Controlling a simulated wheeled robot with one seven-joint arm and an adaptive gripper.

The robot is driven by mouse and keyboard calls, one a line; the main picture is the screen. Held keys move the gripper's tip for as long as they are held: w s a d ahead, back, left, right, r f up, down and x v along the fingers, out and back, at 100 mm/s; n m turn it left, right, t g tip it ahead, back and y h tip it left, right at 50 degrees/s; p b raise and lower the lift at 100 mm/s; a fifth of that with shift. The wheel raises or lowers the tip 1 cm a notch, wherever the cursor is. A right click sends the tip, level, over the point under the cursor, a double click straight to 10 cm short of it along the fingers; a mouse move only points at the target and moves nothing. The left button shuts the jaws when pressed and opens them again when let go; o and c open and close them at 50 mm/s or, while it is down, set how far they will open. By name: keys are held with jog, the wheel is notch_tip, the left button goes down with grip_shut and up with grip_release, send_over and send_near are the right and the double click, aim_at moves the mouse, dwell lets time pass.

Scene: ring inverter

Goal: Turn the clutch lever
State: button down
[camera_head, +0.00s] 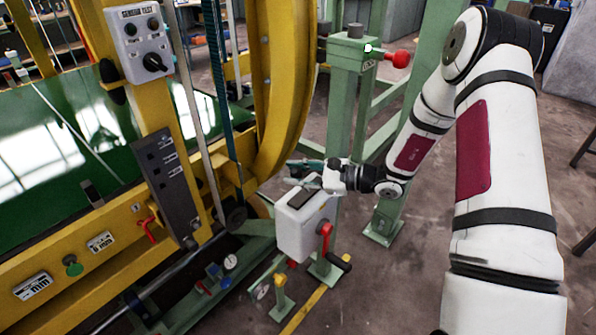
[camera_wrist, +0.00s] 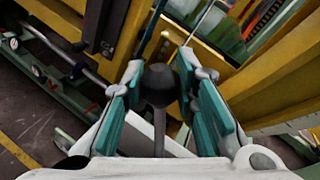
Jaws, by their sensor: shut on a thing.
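My gripper (camera_head: 298,168) is at the upper back of a white box (camera_head: 303,222), left of a green post. In the wrist view, its teal-padded fingers (camera_wrist: 160,68) stand on both sides of a black ball knob (camera_wrist: 160,86) on a grey rod, and they are shut on it. This knobbed lever looks like the clutch lever; no label on it can be read.
A green post (camera_head: 357,55) with a red ball handle (camera_head: 401,60) stands behind my gripper. A yellow curved frame (camera_head: 288,80) rises close to its left. A control box (camera_head: 139,45) and a green glossy panel (camera_head: 60,130) are at left. Open floor lies at right.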

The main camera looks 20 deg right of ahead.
jog(key=shift+s+f, duration=0.1)
jog(key=c, duration=1.3)
grip_release()
jog(key=shift+a, duration=0.1)
jog(key=shift+s+d, duration=0.15)
jog(key=shift+d, duration=0.25)
jog(key=v, duration=1.1)
jog(key=shift+d, duration=0.1)
